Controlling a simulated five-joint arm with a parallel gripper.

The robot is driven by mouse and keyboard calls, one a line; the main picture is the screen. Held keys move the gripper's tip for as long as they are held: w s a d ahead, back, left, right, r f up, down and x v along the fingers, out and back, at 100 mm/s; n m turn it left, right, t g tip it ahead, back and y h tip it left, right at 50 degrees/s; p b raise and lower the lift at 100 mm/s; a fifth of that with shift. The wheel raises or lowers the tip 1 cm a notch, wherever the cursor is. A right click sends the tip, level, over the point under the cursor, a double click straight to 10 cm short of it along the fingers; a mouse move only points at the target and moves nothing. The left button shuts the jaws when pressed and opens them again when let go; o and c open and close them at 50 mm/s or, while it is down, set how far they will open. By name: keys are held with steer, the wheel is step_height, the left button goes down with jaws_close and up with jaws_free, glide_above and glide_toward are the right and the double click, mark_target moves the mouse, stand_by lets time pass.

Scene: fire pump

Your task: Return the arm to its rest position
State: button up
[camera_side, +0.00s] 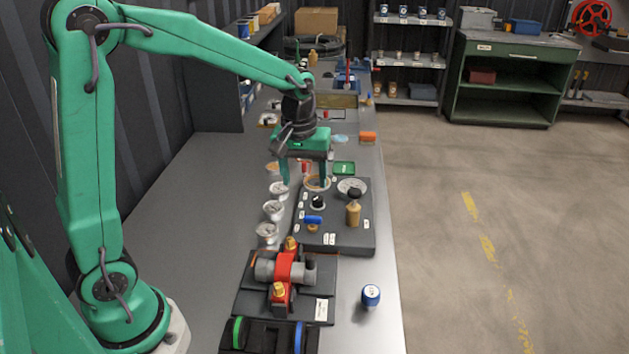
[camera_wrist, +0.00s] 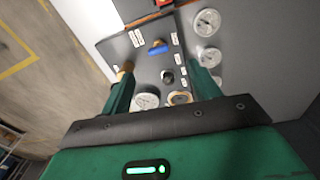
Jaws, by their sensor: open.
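My gripper (camera_side: 305,178) is green and points down over the far part of the dark control panel (camera_side: 335,236). Its two fingers are apart with nothing visible between them. In the wrist view my gripper (camera_wrist: 162,92) also shows open, with the panel (camera_wrist: 125,45) beyond the fingers. My green arm reaches out from its base at the left, bent at the elbow and extended over the bench. Whether the fingertips touch the panel cannot be told.
The panel carries a blue-handled valve (camera_side: 313,219), a brass fitting (camera_side: 353,210) and a black knob (camera_side: 318,202). Several gauges (camera_side: 273,210) line its left side. The bench at left (camera_side: 190,220) is clear.

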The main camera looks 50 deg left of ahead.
steer(key=s+d+r+m+t, duration=0.1)
steer(key=s+r+m+t, duration=0.1)
steer(key=s, duration=0.7)
steer(key=s+d+r+m+t, duration=0.1)
steer(key=s+r+m+t, duration=0.1)
steer(key=s+r+m, duration=0.3)
steer(key=shift+s+d+r+m+t, duration=0.3)
steer(key=shift+s+m+t, duration=0.1)
steer(key=shift+s, duration=1.7)
